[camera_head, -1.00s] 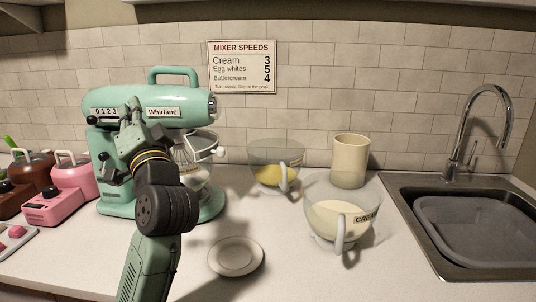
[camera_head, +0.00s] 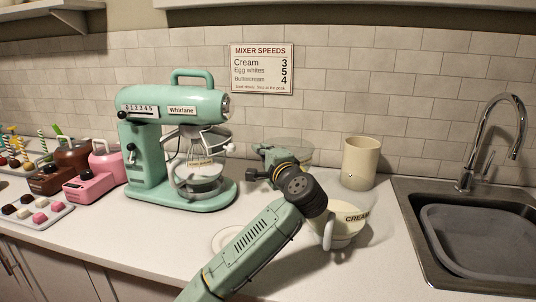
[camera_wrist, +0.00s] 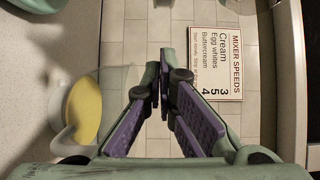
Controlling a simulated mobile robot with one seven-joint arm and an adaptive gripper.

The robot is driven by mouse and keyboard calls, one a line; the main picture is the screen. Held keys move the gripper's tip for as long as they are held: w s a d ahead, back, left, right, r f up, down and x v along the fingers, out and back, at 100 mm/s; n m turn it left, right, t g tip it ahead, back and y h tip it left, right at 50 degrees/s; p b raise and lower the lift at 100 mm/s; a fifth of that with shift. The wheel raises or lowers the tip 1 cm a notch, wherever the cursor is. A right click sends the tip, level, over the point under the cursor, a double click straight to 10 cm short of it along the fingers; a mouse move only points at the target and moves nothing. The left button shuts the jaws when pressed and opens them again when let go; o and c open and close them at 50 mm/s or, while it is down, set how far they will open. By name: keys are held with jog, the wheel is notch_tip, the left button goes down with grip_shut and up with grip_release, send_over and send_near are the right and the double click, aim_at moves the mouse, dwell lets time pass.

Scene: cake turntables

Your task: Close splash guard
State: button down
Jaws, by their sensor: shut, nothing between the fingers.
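The mint-green mixer (camera_head: 180,106) stands on the counter at centre left in the head view. Its bowl (camera_head: 198,184) sits under the mixer head. A clear splash guard (camera_head: 207,133) with a pale knob (camera_head: 229,148) at its right shows between head and bowl; its exact angle is hard to tell. My gripper (camera_head: 262,157) is to the right of the mixer, apart from it, in front of the bowl with yellow contents. In the wrist view its purple-padded fingers (camera_wrist: 164,75) are shut and empty. The bowl with yellow contents (camera_wrist: 85,105) shows at left there.
A bowl labelled CREAM (camera_head: 350,228) stands beside my arm, with a beige canister (camera_head: 361,160) behind it. A plate (camera_head: 226,239) is partly hidden by my arm. The sink (camera_head: 480,240) is at right.

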jog(key=a, duration=0.2)
jog(key=w+a, duration=0.1)
jog(key=a, duration=0.1)
jog(key=shift+a, duration=0.1)
jog(key=shift+s+a, duration=0.1)
dwell(0.4)
